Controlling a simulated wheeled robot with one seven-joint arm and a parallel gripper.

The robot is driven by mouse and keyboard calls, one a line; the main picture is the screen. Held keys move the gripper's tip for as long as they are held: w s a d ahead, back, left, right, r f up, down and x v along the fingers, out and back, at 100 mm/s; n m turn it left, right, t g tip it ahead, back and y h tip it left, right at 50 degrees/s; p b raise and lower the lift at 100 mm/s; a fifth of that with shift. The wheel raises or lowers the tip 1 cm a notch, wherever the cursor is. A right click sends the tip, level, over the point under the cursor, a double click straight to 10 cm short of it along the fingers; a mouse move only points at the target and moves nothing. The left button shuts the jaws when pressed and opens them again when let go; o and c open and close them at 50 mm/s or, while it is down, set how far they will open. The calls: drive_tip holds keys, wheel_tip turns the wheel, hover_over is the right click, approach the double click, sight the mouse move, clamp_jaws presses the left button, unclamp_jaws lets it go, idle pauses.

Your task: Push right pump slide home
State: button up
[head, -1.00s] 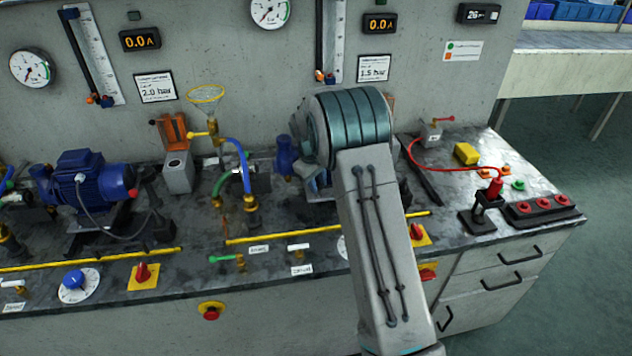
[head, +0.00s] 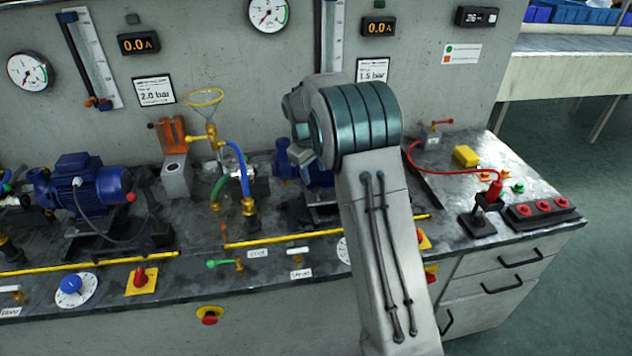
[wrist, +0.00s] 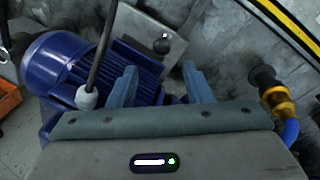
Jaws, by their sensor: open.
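The right pump's blue body (head: 285,162) shows beside my arm in the head view; my arm hides much of it. In the wrist view its blue finned motor (wrist: 112,62) lies at the left, partly behind my gripper. My gripper (wrist: 160,72) is open and empty, its two blue-grey fingers apart. I cannot tell whether this knob belongs to the slide or how far the slide is in.
A dark rod with a pale end (wrist: 88,94) crosses near the left finger. A brass fitting with a blue hose (wrist: 276,100) is at the right. In the head view, a funnel (head: 206,98) stands left of my arm, and a red cable (head: 450,172) lies right.

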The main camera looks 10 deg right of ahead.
wheel_tip(320, 180, up, 8)
drive_tip(key=a, duration=0.1)
drive_tip(key=shift+s+f, duration=0.25)
drive_tip(key=shift+s, duration=0.15)
